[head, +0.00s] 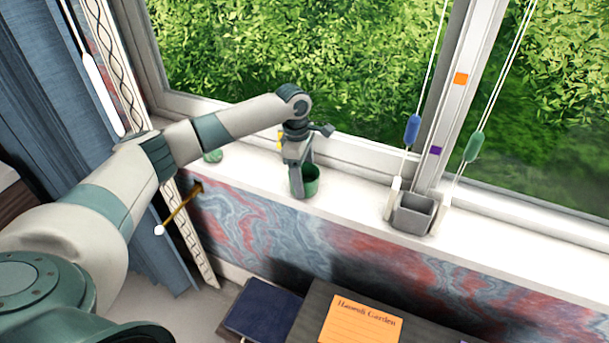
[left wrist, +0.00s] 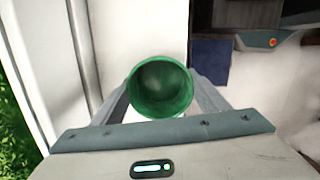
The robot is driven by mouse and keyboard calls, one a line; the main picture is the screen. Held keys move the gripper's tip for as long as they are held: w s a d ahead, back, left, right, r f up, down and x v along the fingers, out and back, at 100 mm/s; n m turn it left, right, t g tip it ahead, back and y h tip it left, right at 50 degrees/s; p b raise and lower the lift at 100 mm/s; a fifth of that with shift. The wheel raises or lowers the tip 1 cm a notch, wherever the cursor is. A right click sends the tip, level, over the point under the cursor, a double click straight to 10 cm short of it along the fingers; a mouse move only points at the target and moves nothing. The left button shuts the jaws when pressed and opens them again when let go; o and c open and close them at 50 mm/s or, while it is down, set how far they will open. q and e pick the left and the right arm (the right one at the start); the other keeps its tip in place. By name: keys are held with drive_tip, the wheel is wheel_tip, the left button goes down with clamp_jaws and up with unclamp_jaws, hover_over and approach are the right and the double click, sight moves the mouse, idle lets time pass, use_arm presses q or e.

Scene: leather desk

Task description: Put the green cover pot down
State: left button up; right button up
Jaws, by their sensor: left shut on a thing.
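The green cover pot (head: 311,181) is at the window sill (head: 350,204), upright, in the head view. My left gripper (head: 302,186) reaches down to it from above and is shut on it. In the left wrist view the pot (left wrist: 160,88) shows its round open rim, with a finger of my left gripper (left wrist: 160,98) on each side. Its inside looks empty. I cannot tell whether the pot's base touches the sill. My right gripper is not in view.
A grey square pot (head: 413,213) stands on the sill to the right, by blind cords with a blue weight (head: 412,130) and a green weight (head: 474,147). A small green thing (head: 212,156) lies left. The sill between the green and grey pots is clear.

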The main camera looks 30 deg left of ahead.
use_arm(q)
drive_tip(key=shift+f, duration=0.3)
drive_tip(key=o, duration=1.2)
drive_tip(key=shift+f, duration=0.1)
drive_tip(key=shift+c, duration=0.2)
drive_tip(key=shift+r, duration=0.45)
wheel_tip(320, 180, up, 11)
drive_tip(key=a+b, duration=0.1)
drive_tip(key=b, duration=0.2)
drive_tip(key=shift+a+r+b, duration=0.15)
drive_tip(key=shift+a+b, duration=0.05)
drive_tip(key=shift+b, duration=0.2)
